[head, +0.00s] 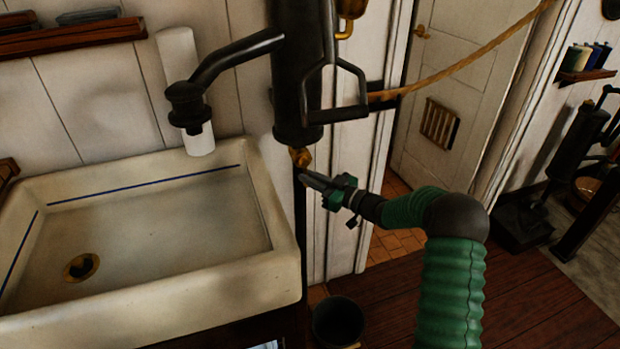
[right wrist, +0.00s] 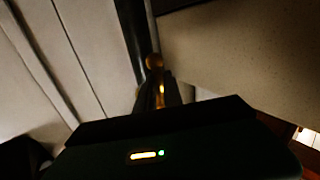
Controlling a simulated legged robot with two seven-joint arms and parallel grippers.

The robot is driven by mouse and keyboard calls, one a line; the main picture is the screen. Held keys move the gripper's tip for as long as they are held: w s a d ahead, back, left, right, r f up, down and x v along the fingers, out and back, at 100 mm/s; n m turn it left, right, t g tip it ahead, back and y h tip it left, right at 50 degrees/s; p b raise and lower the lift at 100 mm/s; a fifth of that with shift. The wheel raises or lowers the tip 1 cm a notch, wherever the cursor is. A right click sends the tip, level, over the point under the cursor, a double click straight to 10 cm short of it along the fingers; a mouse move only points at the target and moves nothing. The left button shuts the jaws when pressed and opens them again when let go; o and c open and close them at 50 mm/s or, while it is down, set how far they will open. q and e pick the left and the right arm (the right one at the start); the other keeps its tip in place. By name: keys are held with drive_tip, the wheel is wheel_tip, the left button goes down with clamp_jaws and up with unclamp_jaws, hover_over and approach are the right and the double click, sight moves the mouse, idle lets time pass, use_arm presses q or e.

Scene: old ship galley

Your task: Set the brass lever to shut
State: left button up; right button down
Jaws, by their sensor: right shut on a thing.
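The brass lever (head: 300,157) is at the bottom end of the upright black pump cylinder (head: 297,80), beside the sink's right back corner. My right gripper (head: 306,179) reaches in from the right, its fingertips at the lower end of the brass part. It is shut on the brass lever. In the right wrist view a round brass knob (right wrist: 154,61) shows just beyond my right fingers (right wrist: 158,92), with a brass glint between them. The fingers hide part of the lever, and I cannot tell its exact setting. My left gripper is not in view.
A white sink (head: 150,225) with a brass drain fills the left. A black pump handle (head: 335,95) hangs above my gripper. A dark bucket (head: 338,322) stands on the floor below. A rope (head: 470,60) crosses the doorway.

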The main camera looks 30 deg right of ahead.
drive_tip(key=shift+d+r, duration=0.1)
drive_tip(key=shift+r, duration=0.05)
drive_tip(key=n+p, duration=0.1)
drive_tip(key=g+p, duration=0.1)
drive_tip(key=shift+s+d+r+n+p, duration=0.1)
drive_tip(key=shift+d+r+n+p, duration=0.25)
drive_tip(key=shift+n, duration=0.05)
drive_tip(key=shift+s+d+r+n+g+h+p, duration=0.1)
drive_tip(key=shift+d+r+n+g+h+p, duration=0.3)
drive_tip(key=shift+r+n+g+h+p, duration=0.8)
drive_tip(key=shift+s+d+r+n+g+h+p, duration=0.15)
drive_tip(key=shift+d+r+n+g+h+p, duration=0.3)
drive_tip(key=shift+n+h, duration=1.3)
drive_tip(key=shift+s+d+r+n+g+h+p, duration=0.1)
drive_tip(key=shift+d+r+n+g+h+p, duration=0.25)
drive_tip(key=shift+r+n+g+h+p, duration=0.75)
drive_tip(key=shift+f+n+t, duration=0.25)
drive_tip(key=shift+f+n, duration=0.25)
drive_tip(key=shift+n, duration=0.05)
drive_tip(key=c, duration=1.5)
unclamp_jaws()
